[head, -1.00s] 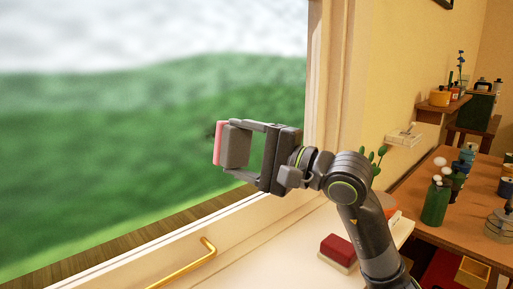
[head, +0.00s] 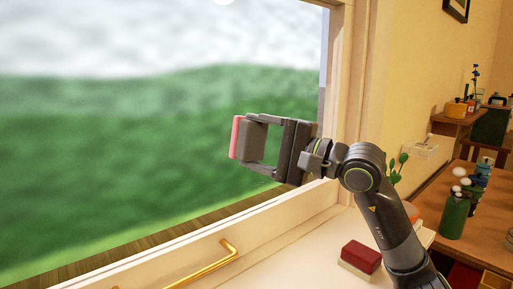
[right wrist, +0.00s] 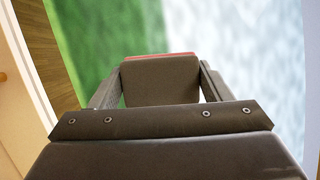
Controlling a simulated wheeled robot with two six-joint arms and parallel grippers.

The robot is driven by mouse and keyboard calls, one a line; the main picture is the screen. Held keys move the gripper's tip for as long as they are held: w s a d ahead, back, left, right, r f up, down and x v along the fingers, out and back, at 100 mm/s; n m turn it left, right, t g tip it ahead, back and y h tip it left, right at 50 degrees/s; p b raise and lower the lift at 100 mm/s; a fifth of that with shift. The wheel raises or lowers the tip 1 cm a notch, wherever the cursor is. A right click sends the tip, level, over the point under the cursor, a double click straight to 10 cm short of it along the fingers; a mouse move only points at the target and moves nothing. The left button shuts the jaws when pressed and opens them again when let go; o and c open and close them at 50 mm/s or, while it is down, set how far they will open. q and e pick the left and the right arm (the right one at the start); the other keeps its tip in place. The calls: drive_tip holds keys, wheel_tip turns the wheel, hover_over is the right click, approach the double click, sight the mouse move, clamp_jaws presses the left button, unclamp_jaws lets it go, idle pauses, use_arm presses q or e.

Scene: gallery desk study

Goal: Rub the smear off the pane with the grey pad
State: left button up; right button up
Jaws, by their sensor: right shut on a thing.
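My right gripper (head: 255,147) is shut on a dark grey pad (head: 253,142) with a pinkish-red layer on its far face. In the right wrist view the grey pad (right wrist: 160,82) sits between the two fingers, with a thin red edge along its top. The window pane (head: 120,150) fills the left of the head view, with blurred green hills and pale sky in it. The pad is held in front of the pane, red face towards it; I cannot tell whether it touches. I cannot make out a distinct smear. My left gripper is not in view.
A brass handle (head: 200,267) sticks out at the lower window frame. A red block with a cream base (head: 361,258) lies on the pale surface near my right arm. A wooden desk (head: 484,230) at the right holds a green bottle (head: 454,216) and other items.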

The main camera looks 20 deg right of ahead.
drive_tip(key=w+d, duration=0.1)
drive_tip(key=w+d+f+b, duration=0.1)
drive_tip(key=d, duration=0.1)
drive_tip(key=shift+w, duration=0.2)
drive_tip(key=shift+c, duration=0.6)
drive_tip(key=shift+w+d+b, duration=0.7)
drive_tip(key=shift+d+b, duration=0.6)
drive_tip(key=shift+d, duration=0.9)
drive_tip(key=s+a, duration=0.4)
drive_tip(key=shift+s+a+r, duration=0.15)
drive_tip(key=shift+s+a, duration=0.05)
drive_tip(key=shift+a, duration=0.1)
drive_tip(key=shift+s+d+r, duration=0.15)
drive_tip(key=shift+s, duration=0.35)
drive_tip(key=shift+s+d+m+t+h, duration=0.5)
drive_tip(key=shift+s+d, duration=0.15)
drive_tip(key=shift+d, duration=0.25)
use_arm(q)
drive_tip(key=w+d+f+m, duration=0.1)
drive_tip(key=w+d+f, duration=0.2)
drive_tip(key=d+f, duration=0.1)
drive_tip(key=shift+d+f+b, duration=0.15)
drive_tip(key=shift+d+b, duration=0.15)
use_arm(e)
drive_tip(key=shift+s+d, duration=0.2)
drive_tip(key=shift+d, duration=0.2)
